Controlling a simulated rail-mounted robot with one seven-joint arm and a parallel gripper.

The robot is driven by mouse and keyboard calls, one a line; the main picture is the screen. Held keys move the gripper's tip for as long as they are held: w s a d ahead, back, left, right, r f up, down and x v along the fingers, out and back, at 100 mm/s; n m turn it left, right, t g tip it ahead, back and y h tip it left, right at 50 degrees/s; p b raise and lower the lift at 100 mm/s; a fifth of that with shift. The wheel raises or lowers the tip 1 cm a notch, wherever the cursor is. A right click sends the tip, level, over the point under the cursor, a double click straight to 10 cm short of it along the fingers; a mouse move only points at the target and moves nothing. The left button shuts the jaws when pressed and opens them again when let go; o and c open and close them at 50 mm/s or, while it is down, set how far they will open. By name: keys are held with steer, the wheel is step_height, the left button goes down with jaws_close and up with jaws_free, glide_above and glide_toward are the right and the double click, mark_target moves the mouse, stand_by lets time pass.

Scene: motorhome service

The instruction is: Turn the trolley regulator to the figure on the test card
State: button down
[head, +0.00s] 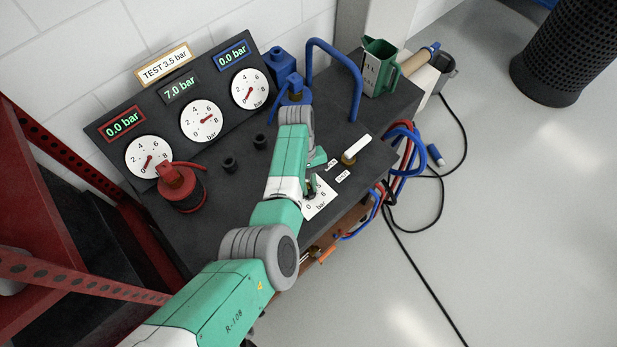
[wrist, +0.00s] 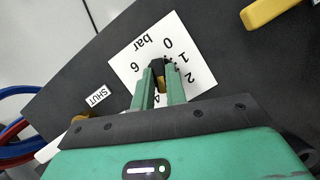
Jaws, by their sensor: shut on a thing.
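The test card (head: 164,66) reads "TEST 3.5 bar" and stands on top of the gauge panel at the back. The regulator knob (wrist: 158,73) is small, dark and brass-coloured, and sits on a white bar scale plate (wrist: 127,66); the plate also shows in the head view (head: 321,205). My gripper (wrist: 159,82) is shut on the knob, with its fingers over part of the scale. The figures 0, 1, 2 and 6 show beside it; I cannot tell for certain where the knob points. Displays read 0.0 bar on red (head: 123,123), 7.0 bar in the middle (head: 180,88) and 0.0 bar on blue (head: 233,55).
A white-handled valve (head: 354,151) stands right of my gripper, near a "SHUT" label (wrist: 96,97). A red coupling (head: 180,185), a blue coupling (head: 294,90), a blue rail (head: 357,85) and a green jug (head: 380,65) stand on the trolley. Hoses hang at its right side.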

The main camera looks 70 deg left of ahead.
stand_by(0.4)
steer(key=c, duration=1.4)
jaws_free()
steer(key=shift+c, duration=0.2)
steer(key=shift+r, duration=0.1)
steer(key=p+v, duration=0.2)
steer(key=v, duration=0.5)
steer(key=shift+r+p, duration=0.35)
steer(key=shift+a, duration=0.15)
